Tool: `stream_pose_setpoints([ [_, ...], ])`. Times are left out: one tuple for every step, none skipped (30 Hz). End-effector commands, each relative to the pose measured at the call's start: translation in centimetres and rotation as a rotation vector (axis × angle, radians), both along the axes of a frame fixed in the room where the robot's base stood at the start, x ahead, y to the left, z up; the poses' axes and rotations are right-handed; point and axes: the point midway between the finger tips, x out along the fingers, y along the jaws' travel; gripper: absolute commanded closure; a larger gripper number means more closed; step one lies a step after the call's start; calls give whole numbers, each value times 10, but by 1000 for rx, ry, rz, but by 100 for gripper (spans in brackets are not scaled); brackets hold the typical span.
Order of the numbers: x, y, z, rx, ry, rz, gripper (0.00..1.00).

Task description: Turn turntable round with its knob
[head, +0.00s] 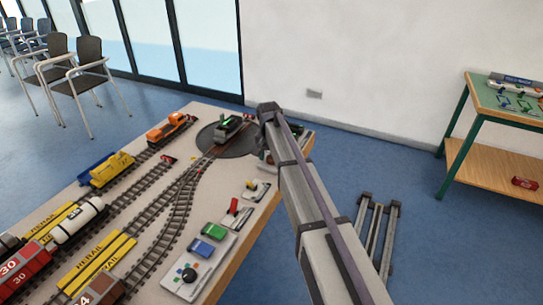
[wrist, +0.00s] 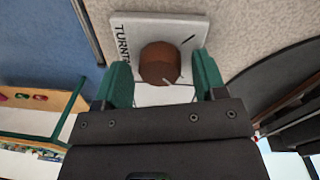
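The turntable (head: 208,142) is a dark round disc at the far end of the layout table, with a dark locomotive with a green top (head: 230,124) on its track. Part of the turntable also shows at the right of the wrist view (wrist: 285,72). The brown round knob (wrist: 160,62) sits on a pale plate (wrist: 190,25) lettered "TURNT…", the rest of the word hidden. My gripper (wrist: 162,82) is open, its green fingers on either side of the knob, with a gap visible at the right. My arm hides the knob in the head view.
The layout table (head: 150,200) carries tracks, several wagons and an orange locomotive (head: 167,128).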

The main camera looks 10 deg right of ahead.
Motion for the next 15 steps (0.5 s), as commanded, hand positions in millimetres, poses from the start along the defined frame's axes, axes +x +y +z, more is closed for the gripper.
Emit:
stream_pose_setpoints([
  [0, 0, 0, 0, 0, 0, 32],
  [0, 0, 0, 0, 0, 0, 32],
  [0, 0, 0, 0, 0, 0, 32],
  [0, 0, 0, 0, 0, 0, 32],
  [0, 0, 0, 0, 0, 0, 32],
  [0, 0, 0, 0, 0, 0, 32],
  [0, 0, 0, 0, 0, 0, 32],
  [0, 0, 1, 0, 0, 0, 32],
  [0, 0, 4, 0, 0, 0, 32],
  [0, 0, 6, 0, 0, 0, 32],
  [0, 0, 10, 0, 0, 0, 32],
  [0, 1, 16, 0, 0, 0, 32],
  [1, 1, 21, 0, 0, 0, 32],
  [1, 1, 27, 0, 0, 0, 32],
  [1, 2, 37, 0, 0, 0, 32],
])
